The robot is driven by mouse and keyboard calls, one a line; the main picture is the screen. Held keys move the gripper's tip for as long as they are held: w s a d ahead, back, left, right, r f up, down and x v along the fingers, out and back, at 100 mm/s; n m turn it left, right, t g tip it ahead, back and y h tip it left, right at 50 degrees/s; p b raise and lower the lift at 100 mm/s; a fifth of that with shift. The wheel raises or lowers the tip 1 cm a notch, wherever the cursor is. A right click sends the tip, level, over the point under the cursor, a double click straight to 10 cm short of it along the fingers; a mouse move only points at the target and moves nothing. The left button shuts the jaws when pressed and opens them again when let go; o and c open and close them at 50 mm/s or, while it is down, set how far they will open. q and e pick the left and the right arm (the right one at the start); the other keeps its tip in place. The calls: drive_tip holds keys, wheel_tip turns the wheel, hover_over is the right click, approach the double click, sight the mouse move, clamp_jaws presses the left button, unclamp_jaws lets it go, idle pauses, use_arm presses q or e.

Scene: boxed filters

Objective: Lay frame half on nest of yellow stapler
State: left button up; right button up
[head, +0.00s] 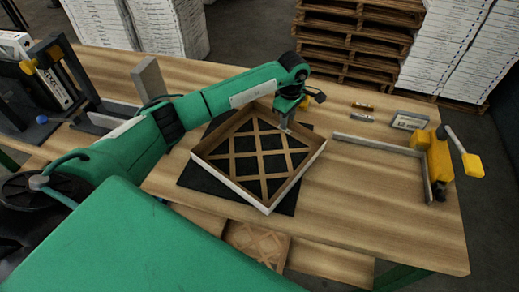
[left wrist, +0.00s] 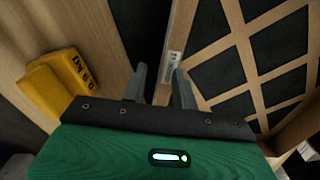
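The frame half (head: 203,166), a square shallow frame with a lattice inside, lies turned on a black mat (head: 190,181) on the table. My left gripper (head: 287,122) is at its far right side. In the left wrist view my left gripper (left wrist: 161,85) has its fingers apart, with a labelled frame wall (left wrist: 174,55) running down at or between them; contact cannot be told. The yellow stapler (head: 438,158) stands at the table's right side, with grey rails (head: 375,145) beside it forming a corner. My right gripper is not seen.
Small items (head: 362,111) and a framed card (head: 409,121) lie behind the rails. A lattice panel (head: 257,243) lies below the table's front edge. A dark fixture (head: 60,75) stands at left. Table between frame half and rails is clear.

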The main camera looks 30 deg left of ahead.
use_arm(q)
clamp_jaws()
drive_tip(key=shift+r, duration=0.15)
